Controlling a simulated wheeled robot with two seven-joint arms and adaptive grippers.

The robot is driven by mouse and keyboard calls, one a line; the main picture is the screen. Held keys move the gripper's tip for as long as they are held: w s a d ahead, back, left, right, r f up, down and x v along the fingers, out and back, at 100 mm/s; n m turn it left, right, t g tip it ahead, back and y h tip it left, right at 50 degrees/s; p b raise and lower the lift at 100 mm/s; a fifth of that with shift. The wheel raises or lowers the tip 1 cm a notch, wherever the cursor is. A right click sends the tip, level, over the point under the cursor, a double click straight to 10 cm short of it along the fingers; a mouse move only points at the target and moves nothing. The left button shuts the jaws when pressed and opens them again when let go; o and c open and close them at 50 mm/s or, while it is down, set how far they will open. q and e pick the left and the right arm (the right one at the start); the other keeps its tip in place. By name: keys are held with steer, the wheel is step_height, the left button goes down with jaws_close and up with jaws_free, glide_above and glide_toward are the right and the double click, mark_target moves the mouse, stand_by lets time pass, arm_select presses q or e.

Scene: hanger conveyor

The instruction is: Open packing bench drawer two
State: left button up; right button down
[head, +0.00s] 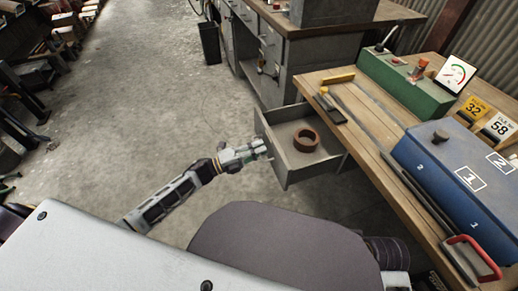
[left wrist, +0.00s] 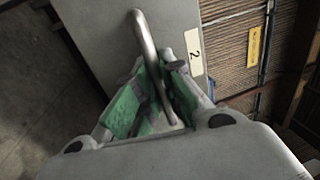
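The packing bench drawer (head: 285,165) is pulled out from under the wooden bench, its inside showing from above. A brown ring-shaped roll (head: 306,140) lies in it. In the left wrist view the grey drawer front (left wrist: 100,35) carries a label marked 2 (left wrist: 194,52) and a bar handle (left wrist: 145,40). My left gripper (head: 262,150) is at the drawer front; its green-lined fingers (left wrist: 158,72) lie on both sides of the handle and appear shut on it. My right gripper is not in view.
The wooden bench top (head: 365,120) holds a green box (head: 405,85), a blue case (head: 455,165) with a red handle and number signs (head: 485,115). A grey cabinet (head: 262,45) stands behind. Floor left of the drawer (head: 130,110) is clear; shelving lines the far left.

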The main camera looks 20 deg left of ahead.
arm_select(q)
steer(key=o, duration=0.4)
steer(key=shift+a, duration=0.1)
steer(key=v, duration=1.2)
stand_by(0.3)
stand_by(0.6)
